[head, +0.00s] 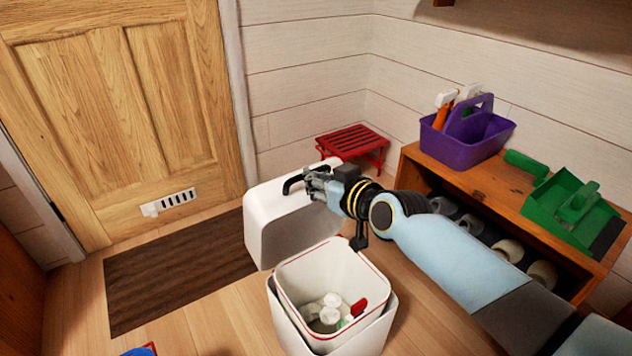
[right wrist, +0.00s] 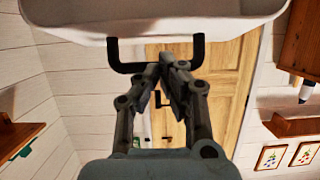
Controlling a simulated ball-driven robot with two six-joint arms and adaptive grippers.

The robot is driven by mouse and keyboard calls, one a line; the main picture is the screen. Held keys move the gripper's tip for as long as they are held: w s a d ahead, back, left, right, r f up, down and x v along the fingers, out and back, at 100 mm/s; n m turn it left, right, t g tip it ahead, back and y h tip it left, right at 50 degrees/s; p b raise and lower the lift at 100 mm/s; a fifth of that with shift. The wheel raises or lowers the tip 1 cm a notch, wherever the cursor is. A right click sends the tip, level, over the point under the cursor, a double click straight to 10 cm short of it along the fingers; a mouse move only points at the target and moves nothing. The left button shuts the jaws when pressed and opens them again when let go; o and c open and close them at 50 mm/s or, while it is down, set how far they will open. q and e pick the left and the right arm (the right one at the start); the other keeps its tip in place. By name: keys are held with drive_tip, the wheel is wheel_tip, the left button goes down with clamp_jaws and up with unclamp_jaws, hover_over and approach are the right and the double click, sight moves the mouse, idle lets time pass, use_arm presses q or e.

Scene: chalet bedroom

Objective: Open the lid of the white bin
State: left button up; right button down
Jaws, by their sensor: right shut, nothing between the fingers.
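The white bin (head: 376,308) stands on the floor with its top open. Its white lid (head: 275,232) is up, tilted back behind the opening, with a black handle (head: 291,184) on it. In the right wrist view the lid (right wrist: 150,18) fills the top, and the handle (right wrist: 112,55) crosses just by the fingertips. My right gripper (head: 314,183) is beside the handle, its fingers shut with nothing between them; in the right wrist view the gripper (right wrist: 170,62) shows fingertips overlapping the handle's bar. Whether they touch it I cannot tell. My left gripper is not in view.
Pale and red items (head: 330,314) lie inside the bin. A wooden shelf (head: 430,165) at right carries a purple caddy (head: 462,146) and a green dustpan (head: 565,205). A red stool (head: 352,141) stands behind. A brown mat (head: 165,280) lies before the wooden door (head: 110,100).

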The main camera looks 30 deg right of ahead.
idle(0.4)
